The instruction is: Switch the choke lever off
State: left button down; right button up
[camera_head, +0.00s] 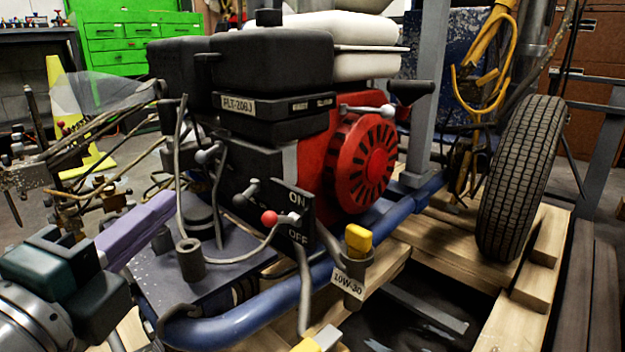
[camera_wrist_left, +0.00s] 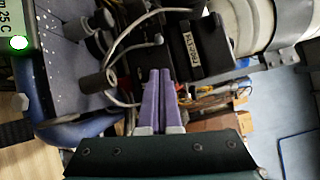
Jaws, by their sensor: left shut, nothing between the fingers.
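A dark plate marked ON and OFF (camera_head: 290,215) stands upright in front of the engine. A short lever with a red ball knob (camera_head: 269,217) sits at this plate, between the two words and nearer its left side. I take it for the choke lever, though no choke label is readable. My left gripper (camera_head: 170,200) has purple fingers, closed together and empty. It is left of the red knob and apart from it in the head view. The closed fingers also show in the wrist view (camera_wrist_left: 160,75), pointing toward the black engine housing. I cannot make out the red knob there.
The black engine (camera_head: 270,75) with its red recoil cover (camera_head: 365,160) stands behind the plate. Grey cables and a grey cylinder (camera_head: 190,260) stand between gripper and plate. A blue tube frame (camera_head: 250,318), a yellow-capped holder (camera_head: 358,240) and a tyre (camera_head: 520,180) surround it.

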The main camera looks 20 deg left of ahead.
pick_arm(q)
jog(key=shift+s, duration=0.2)
jog(key=shift+w, duration=0.1)
send_near(210, 152)
jog(key=w, duration=0.6)
jog(key=shift+s+d+f, duration=0.1)
jog(key=shift+s+d, duration=0.05)
jog(key=shift+d, duration=0.25)
jog(key=shift+s+a+h+p, duration=0.1)
jog(key=shift+h+p, duration=0.2)
